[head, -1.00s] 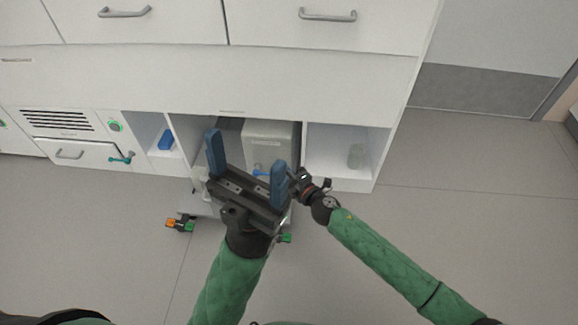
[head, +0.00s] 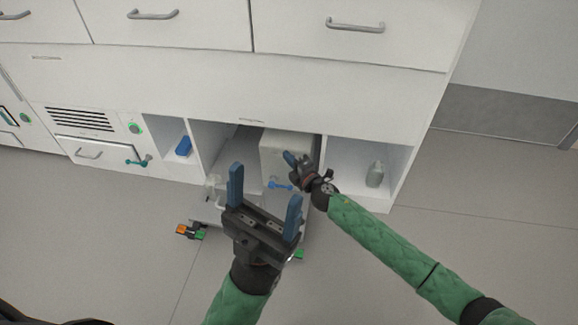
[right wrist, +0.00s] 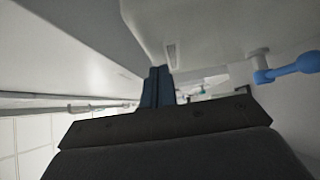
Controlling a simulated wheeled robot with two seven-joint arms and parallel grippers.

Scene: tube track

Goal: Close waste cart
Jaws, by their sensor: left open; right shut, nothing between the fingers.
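The waste cart (head: 208,219) stands low in the middle bay of the white cabinet, its near part out past the cabinet front.
An open bay at right holds a grey-green bottle (head: 375,174); a bay at left holds a blue item (head: 184,146). A turquoise handle (head: 138,161) sticks out farther left. Orange-and-green casters (head: 190,231) stand near the floor. The floor at right is clear.

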